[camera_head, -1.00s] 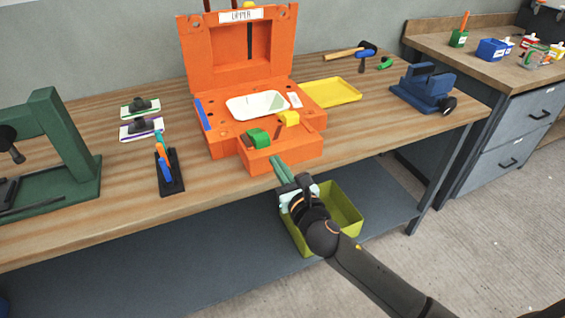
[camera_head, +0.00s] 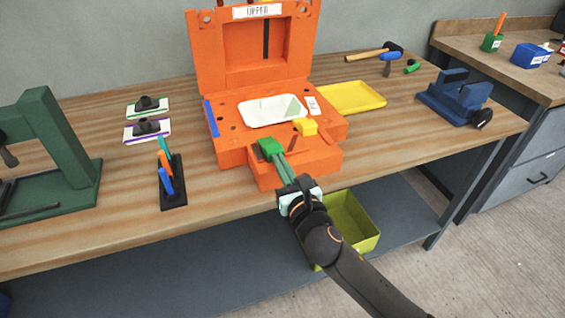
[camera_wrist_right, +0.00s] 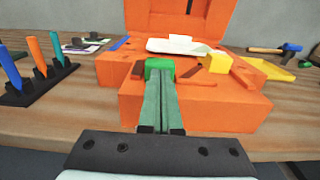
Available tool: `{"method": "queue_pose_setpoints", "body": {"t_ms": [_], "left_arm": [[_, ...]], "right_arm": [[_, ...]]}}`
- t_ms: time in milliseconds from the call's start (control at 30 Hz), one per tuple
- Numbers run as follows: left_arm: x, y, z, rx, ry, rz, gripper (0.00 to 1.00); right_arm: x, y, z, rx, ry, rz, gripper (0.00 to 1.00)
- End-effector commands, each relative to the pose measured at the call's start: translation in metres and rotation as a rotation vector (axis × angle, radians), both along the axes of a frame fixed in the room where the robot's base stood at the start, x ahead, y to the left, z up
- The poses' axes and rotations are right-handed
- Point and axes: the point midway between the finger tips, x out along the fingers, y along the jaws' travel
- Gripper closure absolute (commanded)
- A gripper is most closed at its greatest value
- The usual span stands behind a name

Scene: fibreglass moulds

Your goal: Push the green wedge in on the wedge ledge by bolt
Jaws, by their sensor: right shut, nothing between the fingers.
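The green wedge (camera_head: 269,148) sits on the front ledge (camera_head: 300,171) of the orange mould (camera_head: 232,150). It also shows in the right wrist view (camera_wrist_right: 159,69) at the tips of my fingers. My right gripper (camera_head: 279,161) is shut and empty, reaching in from the front over the ledge. Its fingertips (camera_wrist_right: 160,84) are at the near face of the wedge and seem to touch it. A yellow block (camera_head: 307,127) sits to the right of the wedge, also in the right wrist view (camera_wrist_right: 216,63). I cannot make out the bolt. My left gripper is not in view.
The mould's lid (camera_head: 262,55), labelled UPPER, stands upright behind. A yellow tray (camera_head: 352,98) and a blue clamp (camera_head: 457,98) are to the right. A rack of coloured tools (camera_head: 172,188) stands to the left. An olive bin (camera_head: 350,220) is below the bench.

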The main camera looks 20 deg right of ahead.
Motion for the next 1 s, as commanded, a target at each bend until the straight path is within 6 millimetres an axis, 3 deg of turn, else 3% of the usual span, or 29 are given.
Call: {"method": "queue_pose_setpoints", "body": {"t_ms": [267,467,700,1000], "left_arm": [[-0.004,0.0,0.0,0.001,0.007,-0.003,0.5],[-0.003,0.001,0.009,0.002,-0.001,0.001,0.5],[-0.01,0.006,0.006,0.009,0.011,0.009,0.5],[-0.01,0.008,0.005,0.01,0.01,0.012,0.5]], "right_arm": [[0.002,0.0,0.0,0.0,0.0,0.0,1.0],[0.028,0.001,0.003,-0.003,-0.002,0.0,1.0],[0.06,0.002,0.001,-0.001,-0.001,0.0,1.0],[0.065,0.002,0.0,0.0,0.0,0.0,1.0]]}}
